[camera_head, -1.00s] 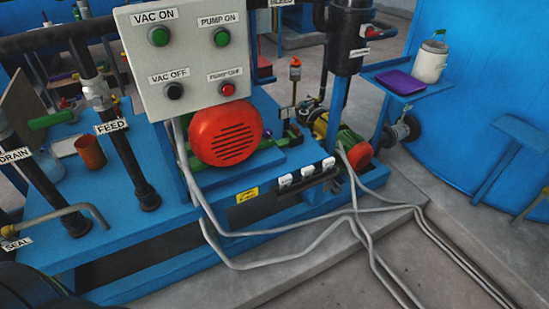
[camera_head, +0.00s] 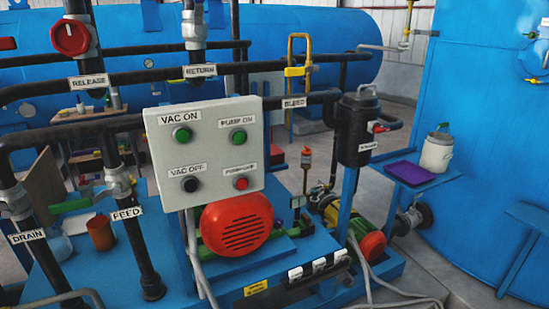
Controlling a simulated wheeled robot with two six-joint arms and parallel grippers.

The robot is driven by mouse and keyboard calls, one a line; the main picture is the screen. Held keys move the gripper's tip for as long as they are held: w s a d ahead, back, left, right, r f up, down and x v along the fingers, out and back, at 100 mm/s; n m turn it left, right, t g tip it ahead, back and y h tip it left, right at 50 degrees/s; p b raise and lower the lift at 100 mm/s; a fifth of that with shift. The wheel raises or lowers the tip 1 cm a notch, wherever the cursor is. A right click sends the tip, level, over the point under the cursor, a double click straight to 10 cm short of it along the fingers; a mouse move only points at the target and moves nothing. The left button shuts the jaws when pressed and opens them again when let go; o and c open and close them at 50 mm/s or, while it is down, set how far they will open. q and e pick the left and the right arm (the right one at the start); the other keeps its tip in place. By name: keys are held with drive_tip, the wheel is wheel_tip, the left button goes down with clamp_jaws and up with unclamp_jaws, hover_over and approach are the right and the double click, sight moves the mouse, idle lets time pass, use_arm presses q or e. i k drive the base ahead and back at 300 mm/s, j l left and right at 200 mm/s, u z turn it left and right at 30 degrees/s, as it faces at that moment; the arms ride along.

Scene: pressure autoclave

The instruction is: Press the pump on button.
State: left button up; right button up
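The pump on button (camera_head: 239,137) is a green round button under the label PUMP ON, at the upper right of a pale grey control box (camera_head: 215,157) in the head view. To its left is the green vac on button (camera_head: 182,135). Below are the black vac off button (camera_head: 190,184) and the red button (camera_head: 240,183) under the partly legible pump off label. Nothing covers the pump on button. Neither of my grippers shows in this view.
Black pipes (camera_head: 120,78) run behind and left of the box. A red motor (camera_head: 238,223) sits below it on a blue skid (camera_head: 90,258). Grey cables hang below the box.

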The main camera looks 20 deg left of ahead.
sight(239, 137)
drive_tip(key=j+u, duration=0.15)
drive_tip(key=u, duration=0.95)
